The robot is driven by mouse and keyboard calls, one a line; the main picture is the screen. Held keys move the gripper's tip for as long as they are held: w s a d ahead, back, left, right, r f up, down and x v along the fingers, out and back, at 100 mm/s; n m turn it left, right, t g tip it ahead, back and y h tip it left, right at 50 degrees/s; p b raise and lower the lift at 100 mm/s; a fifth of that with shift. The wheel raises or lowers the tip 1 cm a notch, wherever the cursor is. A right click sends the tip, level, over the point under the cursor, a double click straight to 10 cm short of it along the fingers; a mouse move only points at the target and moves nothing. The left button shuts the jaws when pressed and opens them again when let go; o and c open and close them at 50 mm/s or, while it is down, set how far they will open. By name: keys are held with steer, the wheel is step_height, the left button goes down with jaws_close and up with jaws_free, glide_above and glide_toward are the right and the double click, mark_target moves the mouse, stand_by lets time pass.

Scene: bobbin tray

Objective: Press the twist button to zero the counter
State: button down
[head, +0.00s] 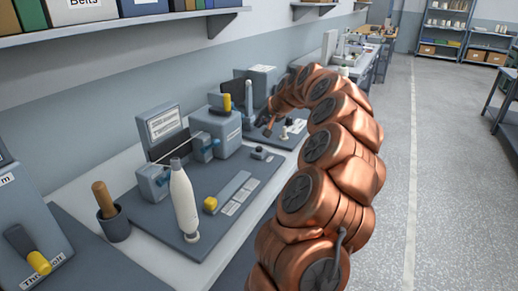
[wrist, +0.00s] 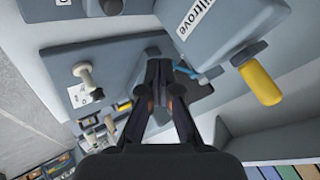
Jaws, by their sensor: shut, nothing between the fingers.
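My gripper (head: 268,128) reaches over the far part of the bench, at the end of my arching copper arm. In the wrist view my gripper (wrist: 161,66) has its dark fingers together with nothing held, above or beside a grey plate (wrist: 118,52). A pale knobbed peg (wrist: 85,75) stands on that plate to the left of the fingers, near a white label (wrist: 80,95). A grey box with a yellow handle (wrist: 260,84) is to the right, with a blue piece (wrist: 186,72) by the fingertips. I cannot make out which part is the twist button or see a counter reading.
Nearer on the bench (head: 150,255), a white bobbin (head: 184,200) stands on a grey tray (head: 218,225) with a yellow-ended block (head: 210,204). A cup (head: 115,225) holds a wooden-handled tool. A shelf (head: 110,35) runs above. The floor (head: 450,180) to the right is clear.

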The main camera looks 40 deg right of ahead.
steer(key=b, duration=0.1)
glide_above(260, 148)
step_height(260, 148, down, 6)
steer(key=shift+r, duration=0.25)
steer(key=shift+f+b, duration=0.55)
steer(key=shift+f, duration=0.05)
stand_by(0.8)
steer(key=shift+f+b, duration=0.4)
steer(key=shift+b, duration=0.05)
steer(key=shift+f+b, duration=0.4)
steer(key=shift+f, duration=0.1)
stand_by(0.8)
steer(key=shift+r, duration=1)
steer(key=shift+r+p, duration=0.7)
steer(key=shift+r, duration=1.8)
